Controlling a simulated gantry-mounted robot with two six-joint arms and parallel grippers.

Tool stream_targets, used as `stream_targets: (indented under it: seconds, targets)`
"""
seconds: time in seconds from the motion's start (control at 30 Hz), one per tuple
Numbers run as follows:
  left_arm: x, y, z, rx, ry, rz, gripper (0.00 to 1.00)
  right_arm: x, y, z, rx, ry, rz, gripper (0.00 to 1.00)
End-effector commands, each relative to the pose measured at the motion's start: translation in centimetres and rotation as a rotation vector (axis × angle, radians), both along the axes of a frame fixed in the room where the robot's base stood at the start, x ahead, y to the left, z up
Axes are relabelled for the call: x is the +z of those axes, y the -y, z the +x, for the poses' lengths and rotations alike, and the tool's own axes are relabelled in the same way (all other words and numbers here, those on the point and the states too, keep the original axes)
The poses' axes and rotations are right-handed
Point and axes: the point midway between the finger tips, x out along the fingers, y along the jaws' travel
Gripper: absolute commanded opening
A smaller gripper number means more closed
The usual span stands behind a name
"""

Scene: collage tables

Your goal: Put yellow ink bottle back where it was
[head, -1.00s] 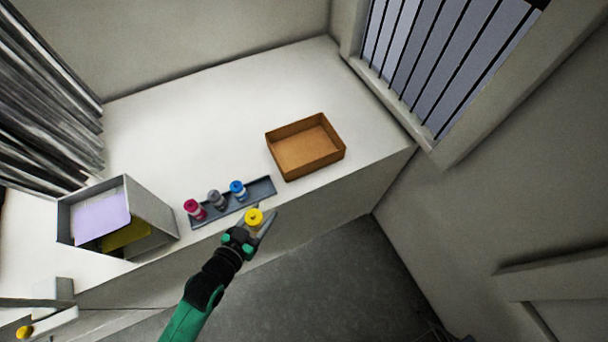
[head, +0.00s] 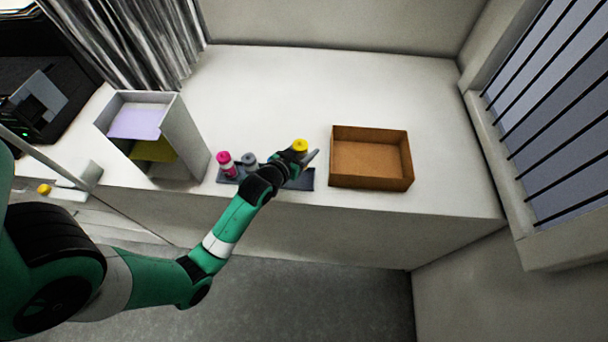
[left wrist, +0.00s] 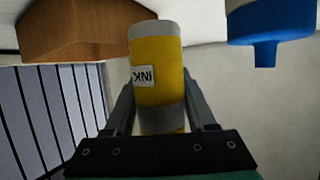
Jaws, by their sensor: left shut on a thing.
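The yellow ink bottle (head: 300,145) is held in my left gripper (head: 302,157), over the right part of the dark grey tray (head: 226,180). In the left wrist view the bottle (left wrist: 158,80) stands between the two fingers, with a white "INK" label facing the camera upside down. My left gripper is shut on it. A magenta bottle (head: 226,160) and a grey bottle (head: 249,160) stand in the tray to the left. A blue bottle (left wrist: 268,25) shows in the left wrist view; in the head view my gripper mostly hides it. My right gripper is not in view.
An open brown box (head: 372,181) stands just right of the tray. A grey paper holder (head: 186,135) with lilac and yellow sheets stands to the left. The white table (head: 330,90) is clear behind. A barred window (head: 560,110) is at the right.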

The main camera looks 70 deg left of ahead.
Motion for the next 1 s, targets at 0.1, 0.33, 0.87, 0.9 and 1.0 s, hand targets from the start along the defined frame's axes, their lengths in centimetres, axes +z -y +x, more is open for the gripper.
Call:
stream_targets:
  seconds: [0.1,0.33,0.87,0.9,1.0]
  targets:
    - [-3.0,0.1,-0.1,-0.001,-0.005,-0.001,0.00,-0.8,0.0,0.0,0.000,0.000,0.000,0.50]
    - [-4.4,0.1,0.0,-0.001,0.000,0.000,0.00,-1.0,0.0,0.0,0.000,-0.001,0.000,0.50]
    - [-8.1,0.1,0.0,-0.001,0.001,0.001,0.00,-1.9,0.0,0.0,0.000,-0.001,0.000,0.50]
    - [-8.3,0.1,0.0,-0.001,0.000,0.000,0.00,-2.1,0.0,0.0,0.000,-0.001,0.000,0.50]
    - [-8.3,0.1,0.0,-0.001,0.000,0.000,0.65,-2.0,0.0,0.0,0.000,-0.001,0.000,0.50]
